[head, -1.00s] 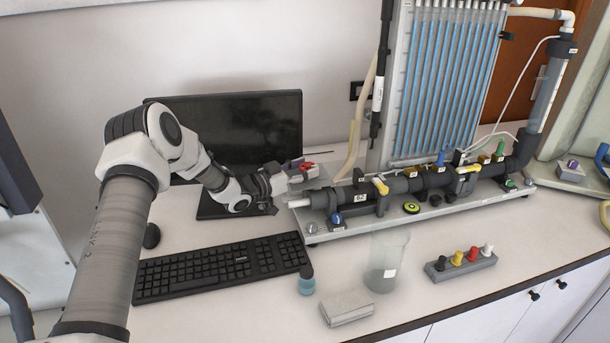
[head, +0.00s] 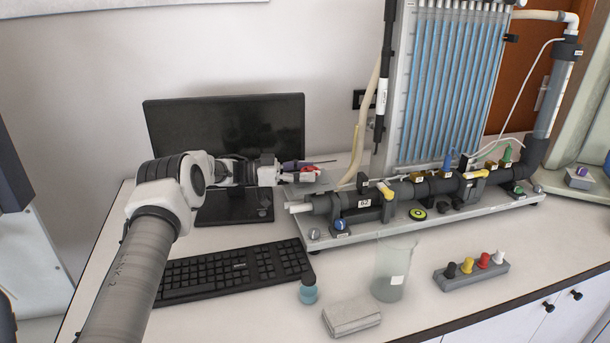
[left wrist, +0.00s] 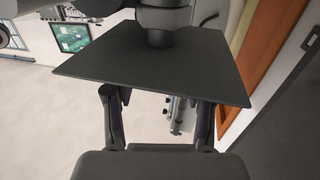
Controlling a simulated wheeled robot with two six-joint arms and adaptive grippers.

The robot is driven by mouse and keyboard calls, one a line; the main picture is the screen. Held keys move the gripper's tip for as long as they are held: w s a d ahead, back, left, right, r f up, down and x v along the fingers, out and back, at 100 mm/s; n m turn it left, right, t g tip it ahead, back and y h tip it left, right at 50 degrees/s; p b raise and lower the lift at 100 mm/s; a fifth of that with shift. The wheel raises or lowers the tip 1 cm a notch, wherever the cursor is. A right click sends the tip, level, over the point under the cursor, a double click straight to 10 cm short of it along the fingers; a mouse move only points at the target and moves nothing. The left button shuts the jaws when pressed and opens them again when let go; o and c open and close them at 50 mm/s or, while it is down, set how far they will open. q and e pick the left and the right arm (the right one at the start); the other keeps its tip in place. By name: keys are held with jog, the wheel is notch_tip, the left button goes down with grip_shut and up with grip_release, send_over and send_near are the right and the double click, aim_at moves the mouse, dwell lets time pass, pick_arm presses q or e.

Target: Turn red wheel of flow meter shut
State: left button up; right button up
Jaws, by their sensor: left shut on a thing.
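In the head view the red wheel (head: 311,169) shows as a small red patch at the tips of my left gripper (head: 298,173), with the gripper covering much of it. The left gripper points right, between the monitor and the manometer board, and is shut on the wheel. A grey body (head: 321,185) shows partly just beneath the gripper; its details are hidden. The left wrist view shows the two fingers, but not the wheel clearly. A dark flat plate (left wrist: 160,70) fills its upper middle. My right gripper is not in view.
The manometer board (head: 445,90) with its pipe rig stands at the right. A monitor (head: 225,124) is behind my arm. A keyboard (head: 232,268), a clear beaker (head: 392,275) and a stopper rack (head: 470,272) lie in front. Bare table shows between the beaker and rack.

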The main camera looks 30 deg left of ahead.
pick_arm(q)
jog(key=shift+r, duration=0.1)
jog(key=o, duration=1.2)
jog(key=shift+c, duration=0.2)
jog(key=v, duration=1.2)
